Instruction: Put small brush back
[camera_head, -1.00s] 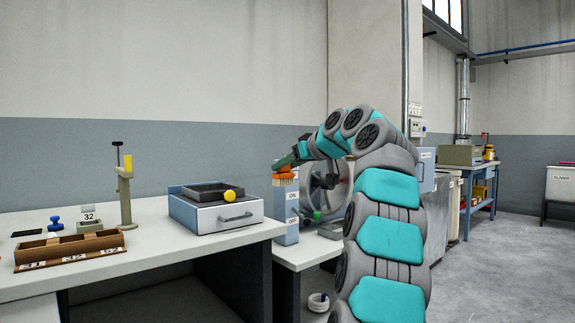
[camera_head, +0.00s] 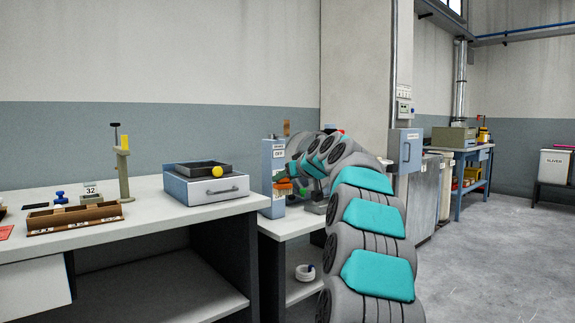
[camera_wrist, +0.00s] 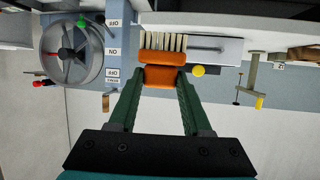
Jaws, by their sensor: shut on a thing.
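The small brush (camera_head: 283,186) has an orange body and pale bristles. It also shows in the wrist view (camera_wrist: 162,76), where the picture is upside down. My gripper (camera_wrist: 162,82) has its two green fingers closed on the orange body, with the bristles pointing away from the palm. I cannot tell whether brush and post touch. The fingers are partly hidden by my arm in the head view.
A handwheel (camera_wrist: 72,53) is beside the post. A blue drawer box (camera_head: 208,190) carries a dark tray (camera_head: 197,168) and yellow ball (camera_head: 217,171). A wooden compartment box (camera_head: 75,218) and a stand (camera_head: 123,170) are further left on the bench (camera_head: 150,215). A white roll (camera_head: 305,272) lies below.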

